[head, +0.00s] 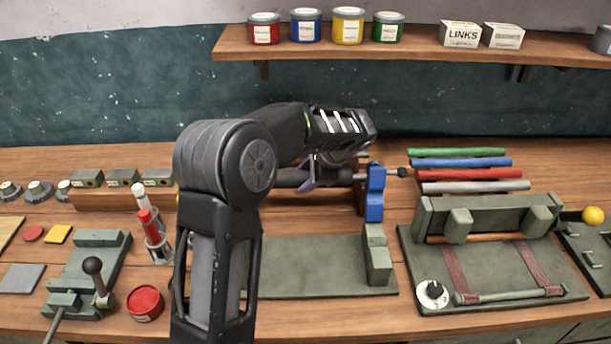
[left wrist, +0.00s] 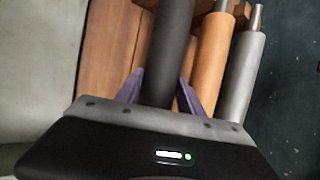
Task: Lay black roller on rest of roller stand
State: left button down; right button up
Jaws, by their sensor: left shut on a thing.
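My left gripper (head: 320,176) is shut around the black roller (head: 287,178) above the back of the bench. My arm hides most of the stand. In the left wrist view, the purple fingers (left wrist: 163,88) straddle the black roller (left wrist: 170,45). I cannot tell whether the roller touches the rest. My right gripper is out of view.
An orange roller (left wrist: 208,65) and a grey roller (left wrist: 241,75) lie beside the black one. Coloured rods (head: 470,174) lie to the right, behind a green fixture (head: 480,220). A green plate (head: 310,265) is in front. A shelf (head: 400,46) with cans hangs above.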

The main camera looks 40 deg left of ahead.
pick_arm(q)
jog(key=shift+r, duration=0.1)
jog(key=c, duration=1)
grip_release()
jog(key=o, duration=0.3)
jog(key=shift+o, duration=0.2)
jog(key=b+v, duration=0.1)
jog(key=v, duration=0.6)
jog(key=shift+d, duration=0.15)
jog(key=shift+d+r, duration=0.15)
jog(key=shift+r, duration=0.15)
